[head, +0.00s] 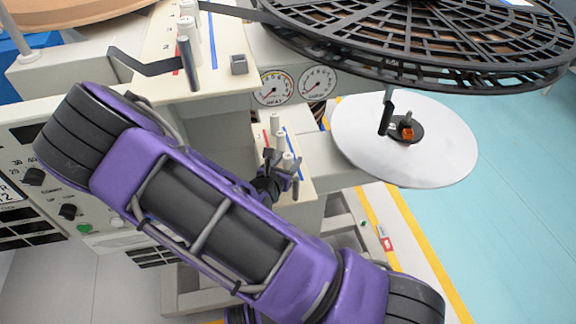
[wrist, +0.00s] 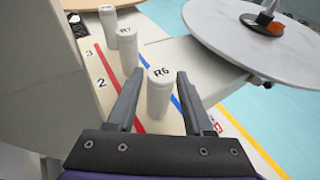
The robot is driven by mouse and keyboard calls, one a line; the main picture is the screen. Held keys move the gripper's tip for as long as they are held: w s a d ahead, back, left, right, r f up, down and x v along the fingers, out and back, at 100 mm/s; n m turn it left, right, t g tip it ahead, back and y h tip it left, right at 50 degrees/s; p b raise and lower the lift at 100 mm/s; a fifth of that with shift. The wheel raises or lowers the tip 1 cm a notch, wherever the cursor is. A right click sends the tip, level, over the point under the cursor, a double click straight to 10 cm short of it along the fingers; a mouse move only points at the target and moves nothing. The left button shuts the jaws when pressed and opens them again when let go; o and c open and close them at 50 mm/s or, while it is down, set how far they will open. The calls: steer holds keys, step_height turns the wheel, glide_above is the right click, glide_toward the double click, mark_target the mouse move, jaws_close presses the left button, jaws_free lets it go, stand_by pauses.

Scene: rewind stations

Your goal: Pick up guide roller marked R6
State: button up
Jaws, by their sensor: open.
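The guide roller marked R6 (wrist: 160,97) is a white upright cylinder with its label on the top face. It stands on a cream shelf (wrist: 184,52) between a red and a blue stripe. My gripper (wrist: 159,76) is open, with one dark finger on each side of R6; I cannot tell whether either finger touches it. In the head view my gripper (head: 283,172) is at the small shelf beside the white rollers, partly hidden by my purple arm.
Roller R7 (wrist: 127,50) and another roller (wrist: 108,26) stand in a row behind R6. A pale disc (wrist: 240,38) with an orange-and-black hub lies to the right. In the head view a large black spoked reel (head: 430,40) overhangs the upper right.

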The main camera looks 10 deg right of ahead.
jaws_close()
stand_by(0.3)
steer(key=shift+r, duration=0.5)
steer(key=r, duration=0.2)
steer(key=r+p, duration=0.1)
steer(key=r, duration=0.1)
steer(key=r+p, duration=0.1)
steer(key=r, duration=0.1)
steer(key=shift+s+a+r, duration=0.15)
steer(key=shift+s+a, duration=0.05)
steer(key=shift+a, duration=0.05)
steer(key=s+a+p, duration=0.1)
steer(key=s+a, duration=0.8)
steer(key=s, duration=0.5)
steer(key=shift+a, duration=0.15)
